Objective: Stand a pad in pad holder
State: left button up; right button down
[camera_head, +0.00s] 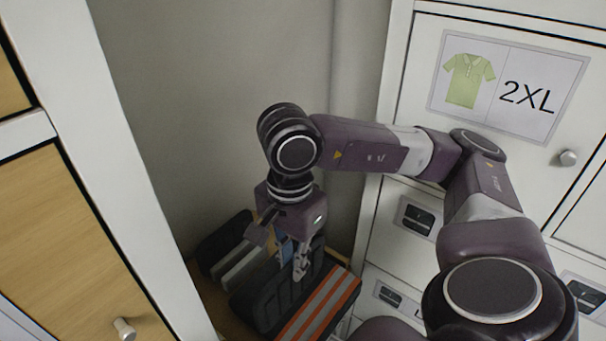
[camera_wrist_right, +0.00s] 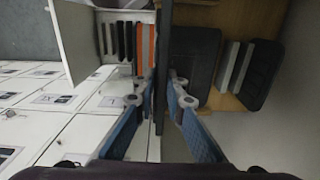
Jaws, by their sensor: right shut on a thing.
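My right gripper (camera_head: 300,265) points down over the low shelf at the back. In the right wrist view its blue fingers (camera_wrist_right: 160,100) are shut on a thin dark pad (camera_wrist_right: 159,125), seen edge-on. In the head view a black ridged pad (camera_head: 262,302) is just below the fingers; I cannot tell whether it is the held one. Right of it is an orange-and-grey striped piece (camera_head: 318,308); its orange edge shows in the wrist view (camera_wrist_right: 147,45). Which piece is the pad holder is not clear. My left gripper is not in view.
Dark and grey upright slabs (camera_head: 238,262) stand left of the gripper. A white cabinet with a 2XL sign (camera_head: 510,80) is at the right. A white-edged wooden cabinet (camera_head: 65,240) is at the left. The grey wall is close behind.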

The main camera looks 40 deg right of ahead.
jog(key=w+d+f, duration=0.1)
jog(key=w+f, duration=0.2)
jog(key=w, duration=0.8)
jog(key=w+f, duration=0.2)
jog(key=w, duration=0.8)
jog(key=shift+w+d+f+b, duration=0.1)
jog(key=shift+w+f+b, duration=0.35)
jog(key=shift+f+b, duration=0.85)
jog(key=shift+w+d+f+b, duration=0.1)
jog(key=shift+w+f+b, duration=0.3)
jog(key=shift+f+b, duration=0.85)
jog(key=shift+w+d+f+b, duration=0.1)
jog(key=shift+w+f+b, duration=0.5)
jog(key=shift+f, duration=1.25)
jog(key=shift+s, duration=0.15)
jog(key=c, duration=1.9)
grip_release()
notch_tip(320, 180, up, 12)
